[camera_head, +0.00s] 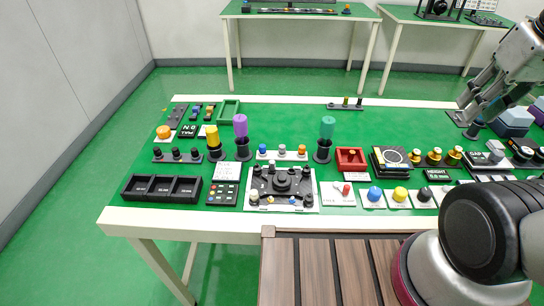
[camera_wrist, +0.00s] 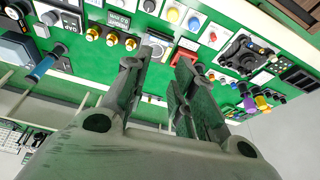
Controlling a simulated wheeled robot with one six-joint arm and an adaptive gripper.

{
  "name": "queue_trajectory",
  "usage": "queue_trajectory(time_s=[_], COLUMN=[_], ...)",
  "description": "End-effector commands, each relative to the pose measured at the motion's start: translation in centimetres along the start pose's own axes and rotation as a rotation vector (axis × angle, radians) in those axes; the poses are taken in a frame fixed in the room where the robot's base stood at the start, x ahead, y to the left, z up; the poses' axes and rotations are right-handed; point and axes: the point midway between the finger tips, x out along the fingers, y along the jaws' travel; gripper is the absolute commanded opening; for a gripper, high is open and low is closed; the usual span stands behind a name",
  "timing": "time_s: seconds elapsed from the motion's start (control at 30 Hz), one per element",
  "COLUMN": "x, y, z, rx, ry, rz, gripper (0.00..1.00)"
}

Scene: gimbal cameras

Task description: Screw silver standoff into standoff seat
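My gripper (camera_head: 470,108) is at the right of the table in the head view, tilted downward above its back half. In the wrist view my gripper (camera_wrist: 160,70) has its two fingers apart with nothing held between them. I cannot pick out a silver standoff for sure in either view. I cannot tell which fixture is the standoff seat. A row of gold knob-like parts (camera_head: 434,157) stands on dark bases left of a small grey-and-black device; the row also shows in the wrist view (camera_wrist: 112,39).
The green table (camera_head: 290,115) holds many fixtures. Tall yellow (camera_head: 212,136), purple (camera_head: 240,126) and teal (camera_head: 327,128) pegs stand upright. A black three-bin tray (camera_head: 161,188) is at the front left. Blue-grey blocks (camera_head: 515,118) are near my gripper. The back middle is mostly clear.

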Motion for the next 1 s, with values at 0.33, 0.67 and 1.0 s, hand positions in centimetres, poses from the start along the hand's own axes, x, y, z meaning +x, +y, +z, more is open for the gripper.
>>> queue_trajectory(time_s=[0.33,0.67,1.0], x=[9.1,19.9,24.4], y=[-12.1,-27.6,-35.8], z=[-4.2,-4.4,-7.7], rx=[-0.476,-1.108,-1.59], ry=[-0.343,-0.461,-0.27], rz=[-0.077,-0.15,-0.268], gripper=[0.26,0.26,0.26])
